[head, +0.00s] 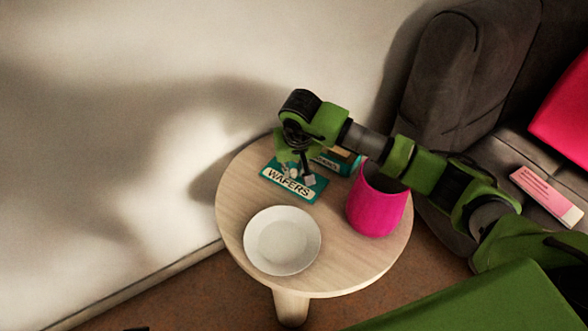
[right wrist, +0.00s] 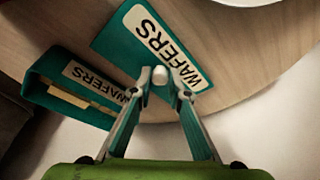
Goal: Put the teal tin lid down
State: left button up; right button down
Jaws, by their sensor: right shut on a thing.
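The teal tin lid (head: 311,190) carries a cream WAFERS label and lies flat at the back left of the round table. In the right wrist view the lid (right wrist: 117,47) extends away from my fingertips. The teal wafer tin (right wrist: 45,84) stands beside the lid, open, with something pale yellow inside. In the head view my arm partly hides the tin (head: 347,163). My left gripper is not in view.
On the round wooden table (head: 335,270), a white plate (head: 282,241) sits at the front left and a magenta vase (head: 377,209) at the right. A dark grey sofa (head: 445,75) with a pink box (head: 548,194) stands at the right. A pale wall is behind.

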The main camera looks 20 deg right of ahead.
jog(key=shift+r, duration=0.1)
jog(key=c, duration=1.9)
grip_release()
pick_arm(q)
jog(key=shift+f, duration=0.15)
pick_arm(e)
jog(key=shift+r, duration=0.3)
jog(key=p+v, duration=0.1)
jog(key=v, duration=0.4)
notch_tip(320, 180, up, 6)
jog(key=p, duration=0.1)
send_over(295, 181)
jog(key=s, duration=0.2)
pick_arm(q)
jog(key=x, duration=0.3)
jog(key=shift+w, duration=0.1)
pick_arm(e)
jog(key=shift+a+r, duration=0.1)
jog(key=shift+a, duration=0.05)
